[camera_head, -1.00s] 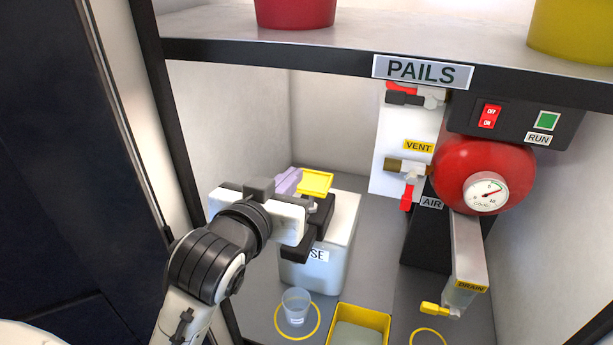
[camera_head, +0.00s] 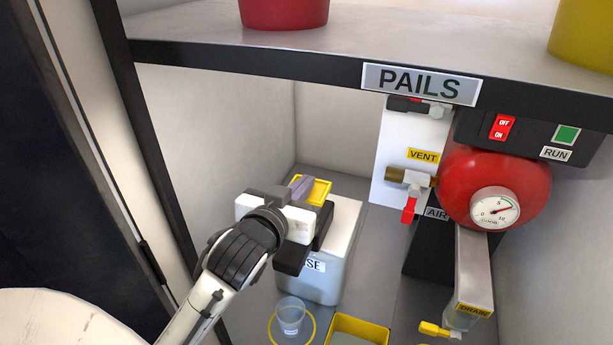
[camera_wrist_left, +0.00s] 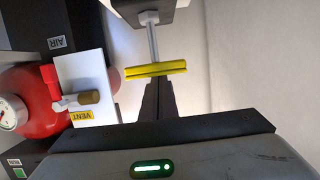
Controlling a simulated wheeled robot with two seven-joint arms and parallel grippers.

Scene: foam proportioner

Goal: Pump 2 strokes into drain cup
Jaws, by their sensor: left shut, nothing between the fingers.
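A clear cup (camera_head: 290,316) with a small pale label stands upright inside a yellow ring (camera_head: 273,333) on the floor of the bay, at the bottom of the head view. My left gripper (camera_head: 310,240) is in front of a pale box (camera_head: 330,275) whose label is partly hidden and ends in "SE". In the left wrist view, its shut dark fingers (camera_wrist_left: 159,92) reach a yellow bar (camera_wrist_left: 155,69) on a metal rod (camera_wrist_left: 152,35). I cannot tell whether they touch the bar. My right gripper does not show.
A drain outlet (camera_head: 466,312) with a yellow tap hangs below the red tank (camera_head: 495,180). A yellow tray (camera_head: 325,192) holding something purplish is behind my gripper. A yellow bin (camera_head: 368,325) stands right of the cup. The PAILS shelf (camera_head: 340,55) overhangs.

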